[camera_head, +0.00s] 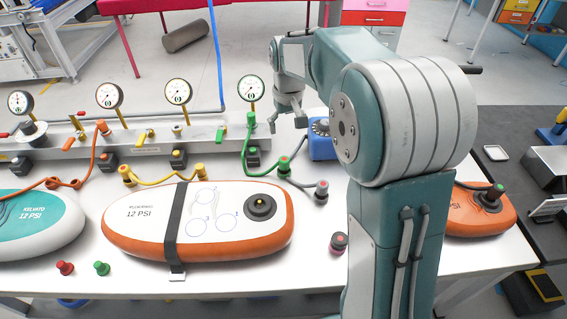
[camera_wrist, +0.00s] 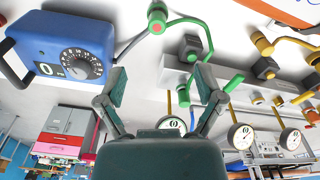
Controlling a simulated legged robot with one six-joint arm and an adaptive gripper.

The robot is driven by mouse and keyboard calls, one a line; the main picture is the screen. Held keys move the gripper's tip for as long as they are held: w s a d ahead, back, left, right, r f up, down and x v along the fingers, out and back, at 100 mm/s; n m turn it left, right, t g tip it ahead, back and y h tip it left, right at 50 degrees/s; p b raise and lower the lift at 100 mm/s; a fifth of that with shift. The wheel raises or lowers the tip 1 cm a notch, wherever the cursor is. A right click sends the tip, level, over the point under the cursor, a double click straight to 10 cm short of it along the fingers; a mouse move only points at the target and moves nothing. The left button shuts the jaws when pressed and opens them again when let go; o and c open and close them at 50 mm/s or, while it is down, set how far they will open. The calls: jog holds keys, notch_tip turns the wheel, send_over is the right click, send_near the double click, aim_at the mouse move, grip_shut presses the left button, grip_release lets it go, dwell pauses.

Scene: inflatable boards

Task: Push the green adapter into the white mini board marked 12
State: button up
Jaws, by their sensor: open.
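A green adapter with a red end (camera_head: 284,166) sits on the table where the green hose meets a grey one. The green adapter also shows at the top of the wrist view (camera_wrist: 157,18). A white board with an orange rim (camera_head: 150,238) reads "12 PSI". It lies flat at front centre, with a dark strap across it and a black round valve (camera_head: 261,206) on its right part. A teal and white board (camera_head: 40,240), cut off at left, also reads "12 PSI". My gripper (camera_head: 287,114) is open and empty above the back of the table, fingers apart in the wrist view (camera_wrist: 160,88).
A grey manifold bar with several gauges (camera_head: 178,91) and coloured hoses runs along the back. A blue dial box (camera_wrist: 68,55) stands near my gripper. Red (camera_head: 65,267) and green (camera_head: 101,268) plugs stand in front. An orange board (camera_head: 480,217) lies at right, partly behind my arm.

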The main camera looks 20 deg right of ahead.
jog(key=g, duration=0.1)
send_over(284, 158)
notch_tip(284, 158, down, 5)
jog(key=shift+w+f, duration=0.3)
jog(key=shift+f, duration=0.15)
notch_tip(284, 158, down, 5)
jog(key=shift+s+f, duration=0.1)
jog(key=shift+f, duration=0.05)
jog(key=f, duration=0.5)
jog(key=shift+s+f, duration=0.1)
jog(key=shift+s, duration=0.2)
jog(key=shift+c, duration=0.3)
grip_shut()
